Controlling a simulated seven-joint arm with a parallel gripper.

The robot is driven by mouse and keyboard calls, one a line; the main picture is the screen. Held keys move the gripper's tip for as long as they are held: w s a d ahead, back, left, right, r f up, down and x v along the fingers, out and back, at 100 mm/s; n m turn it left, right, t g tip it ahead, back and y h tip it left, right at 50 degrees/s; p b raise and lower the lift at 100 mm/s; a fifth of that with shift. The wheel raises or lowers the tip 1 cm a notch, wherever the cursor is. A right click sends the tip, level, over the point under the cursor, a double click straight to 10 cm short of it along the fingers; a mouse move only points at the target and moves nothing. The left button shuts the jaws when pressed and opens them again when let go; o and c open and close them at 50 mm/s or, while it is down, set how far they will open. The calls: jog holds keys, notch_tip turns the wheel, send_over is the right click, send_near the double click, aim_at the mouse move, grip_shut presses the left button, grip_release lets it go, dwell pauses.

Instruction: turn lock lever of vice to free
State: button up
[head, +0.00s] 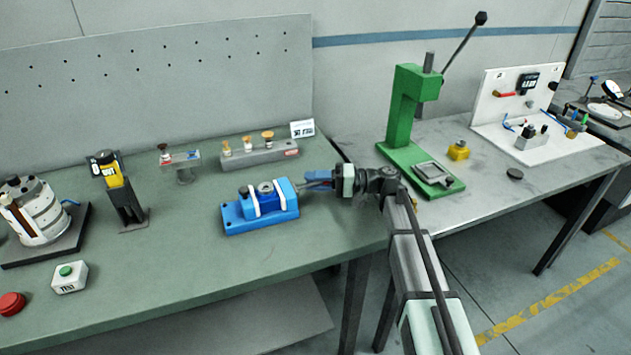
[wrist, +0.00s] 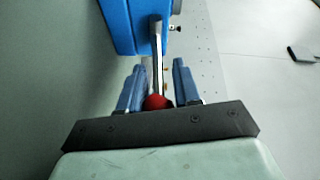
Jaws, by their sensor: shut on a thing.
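The blue vice (head: 234,215) with white bands sits on the green bench in the head view. Its blue body also shows at the top of the wrist view (wrist: 122,22). The metal lock lever (wrist: 157,48) runs from the vice towards my gripper and ends in a red ball knob (wrist: 156,102). My gripper (head: 312,182) is at the right end of the vice. In the head view the lever is largely hidden by the fingers.
Behind the vice stands a grey block with several fittings (head: 262,155). A black stand with a yellow device (head: 126,207) is to the left. A green press (head: 400,122) stands on the bench to the right. The green bench in front of the vice is clear.

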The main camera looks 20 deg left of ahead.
grip_shut()
jog(key=shift+r+h, duration=0.25)
jog(key=shift+h, duration=0.05)
dwell(0.5)
jog(key=shift+s+a+r+n+t+h, duration=0.15)
jog(key=shift+r+n+t+h, duration=0.15)
jog(key=shift+r+t+h, duration=0.25)
jog(key=shift+s+a+r+n+t+h, duration=0.15)
jog(key=shift+r+n+t+h, duration=0.2)
jog(key=shift+h, duration=0.3)
jog(key=r+t+h, duration=0.1)
jog(key=s+a+r+n+t+h, duration=0.1)
jog(key=h, duration=0.1)
jog(key=shift+a+r+h, duration=0.1)
jog(key=shift+a+h, duration=0.05)
jog(key=shift+h, duration=0.15)
jog(key=shift+s+a, duration=0.15)
jog(key=shift+s, duration=0.1)
jog(key=o, duration=0.6)
grip_release()
jog(key=shift+o, duration=0.2)
jog(key=shift+w, duration=0.1)
